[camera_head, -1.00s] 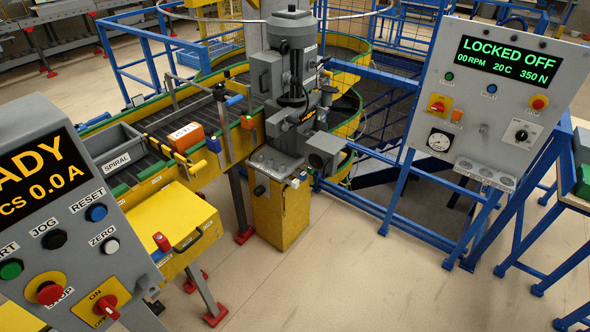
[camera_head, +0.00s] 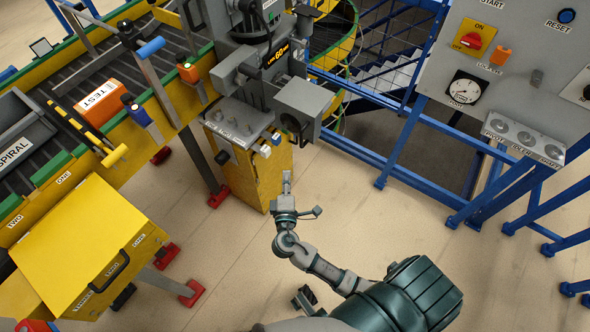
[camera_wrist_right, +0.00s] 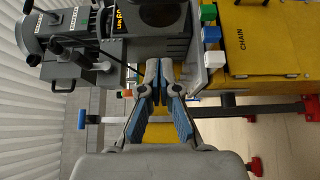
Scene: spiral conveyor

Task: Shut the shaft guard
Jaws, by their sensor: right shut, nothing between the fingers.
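A grey machine head (camera_head: 235,75) stands on a yellow pedestal (camera_head: 255,170). A grey box-like cover (camera_head: 304,100) juts from its right side, with a dark round opening under it; I take this as the shaft guard, but no label on it is readable. It appears to stand out from the machine. My right gripper (camera_head: 286,180) is shut and empty, pointing at the machine, in front of the pedestal and below the cover in the head view. In the right wrist view the closed fingers (camera_wrist_right: 157,83) overlap the machine's edge; contact cannot be told. My left gripper is out of view.
A conveyor with an orange TEST block (camera_head: 100,103) runs at the left. A yellow box (camera_head: 85,245) with a black handle stands below it. A grey control panel (camera_head: 500,75) on blue rails (camera_head: 400,150) stands at the right. The floor between is clear.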

